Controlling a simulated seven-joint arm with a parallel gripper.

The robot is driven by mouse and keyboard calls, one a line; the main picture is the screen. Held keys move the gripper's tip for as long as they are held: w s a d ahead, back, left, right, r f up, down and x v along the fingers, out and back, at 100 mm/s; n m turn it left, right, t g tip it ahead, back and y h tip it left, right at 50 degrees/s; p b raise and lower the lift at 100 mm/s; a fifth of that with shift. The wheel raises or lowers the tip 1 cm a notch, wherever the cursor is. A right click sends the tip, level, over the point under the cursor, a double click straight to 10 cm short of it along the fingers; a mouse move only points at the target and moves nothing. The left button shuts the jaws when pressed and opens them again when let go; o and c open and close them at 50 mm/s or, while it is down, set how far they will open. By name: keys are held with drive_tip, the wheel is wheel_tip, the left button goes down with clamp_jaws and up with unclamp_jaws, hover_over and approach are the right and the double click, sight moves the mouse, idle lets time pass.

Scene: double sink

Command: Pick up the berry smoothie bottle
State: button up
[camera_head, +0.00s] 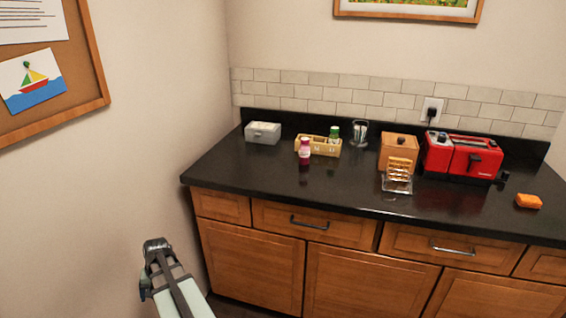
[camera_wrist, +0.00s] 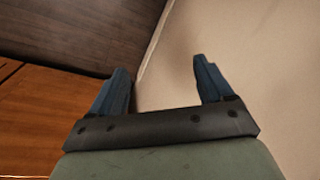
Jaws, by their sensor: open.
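The berry smoothie bottle appears to be the small dark pink bottle with a white top (camera_head: 305,147). It stands upright on the black countertop, just in front of a tan divided box. My gripper (camera_head: 157,246) is low and left of the bottle, in front of the cabinets and well apart from it. In the wrist view, my gripper (camera_wrist: 162,85) has its two blue fingers spread with nothing between them. That view shows floor, wall and cabinet wood, and no bottle.
The tan box (camera_head: 325,149) holds a green bottle (camera_head: 334,134). A grey box (camera_head: 262,133) stands left, a wooden box (camera_head: 399,148) and toast rack (camera_head: 397,178) right, then a red toaster (camera_head: 464,155). The countertop (camera_head: 290,195) in front of the bottle is clear.

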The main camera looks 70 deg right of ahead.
drive_tip(key=s+d+r+m+t+h, duration=0.2)
drive_tip(key=d+r+m, duration=0.1)
drive_tip(key=d+r, duration=1.15)
wheel_tip(320, 180, up, 26)
drive_tip(key=m+g+h, duration=0.2)
drive_tip(key=g+h, duration=0.1)
drive_tip(key=h, duration=0.2)
hover_over(305, 149)
drive_tip(key=s+a, duration=0.1)
drive_tip(key=a, duration=0.3)
drive_tip(key=x, duration=0.7)
drive_tip(key=shift+d+f, duration=0.25)
drive_tip(key=shift+d, duration=0.1)
drive_tip(key=shift+x, duration=2.8)
drive_tip(key=shift+w+a, duration=0.15)
drive_tip(key=shift+a, duration=0.05)
drive_tip(key=shift+c, duration=0.5)
drive_tip(key=c, duration=1.1)
